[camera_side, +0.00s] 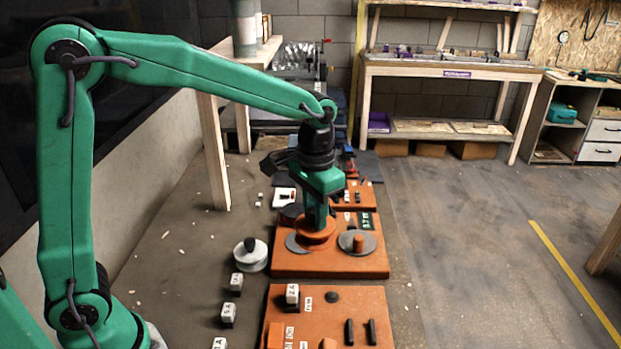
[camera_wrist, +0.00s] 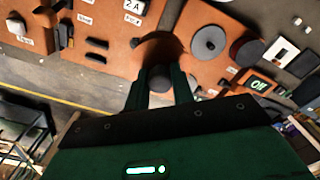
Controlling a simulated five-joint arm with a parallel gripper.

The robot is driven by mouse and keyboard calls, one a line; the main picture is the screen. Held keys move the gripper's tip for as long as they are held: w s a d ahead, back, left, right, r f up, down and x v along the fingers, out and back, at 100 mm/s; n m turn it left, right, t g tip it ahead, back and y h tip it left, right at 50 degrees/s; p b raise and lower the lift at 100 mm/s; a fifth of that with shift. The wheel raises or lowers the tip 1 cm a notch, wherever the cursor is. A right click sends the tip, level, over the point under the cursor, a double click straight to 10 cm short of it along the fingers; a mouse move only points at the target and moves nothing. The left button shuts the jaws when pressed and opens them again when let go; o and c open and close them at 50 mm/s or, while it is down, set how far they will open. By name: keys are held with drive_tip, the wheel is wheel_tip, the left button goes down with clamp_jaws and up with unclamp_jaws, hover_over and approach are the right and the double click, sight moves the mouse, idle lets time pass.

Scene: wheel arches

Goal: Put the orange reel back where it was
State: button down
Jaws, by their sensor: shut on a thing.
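The orange reel (camera_side: 316,232) is a flat round disc with its hub between my fingers. My gripper (camera_side: 316,222) points down and is shut on it, above the orange board (camera_side: 325,266). I cannot tell whether the reel touches anything below. A grey disc (camera_side: 296,243) shows partly from behind the reel's left side. In the wrist view the reel's edge (camera_wrist: 160,43) shows beyond my gripper (camera_wrist: 160,88), with a dark knob between the fingers.
A white reel (camera_side: 250,262) with a dark knob stands left of the board. Several white labelled blocks (camera_side: 236,283) stand nearer. A second orange board (camera_side: 345,300) with dark pieces lies in front. A green display (camera_wrist: 258,85) shows in the wrist view. The floor at right is clear.

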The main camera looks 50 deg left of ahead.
drive_tip(key=w+a+f+n, duration=0.1)
drive_tip(key=a+f, duration=0.2)
drive_tip(key=a, duration=0.9)
drive_tip(key=w+a+f+n, duration=0.1)
drive_tip(key=a+f, duration=0.3)
drive_tip(key=a, duration=0.9)
drive_tip(key=shift+w+a+f, duration=0.25)
drive_tip(key=shift+a+f, duration=0.05)
drive_tip(key=shift+f, duration=0.15)
drive_tip(key=shift+f, duration=3.15)
drive_tip(key=shift+f, duration=0.15)
drive_tip(key=c, duration=1.1)
unclamp_jaws()
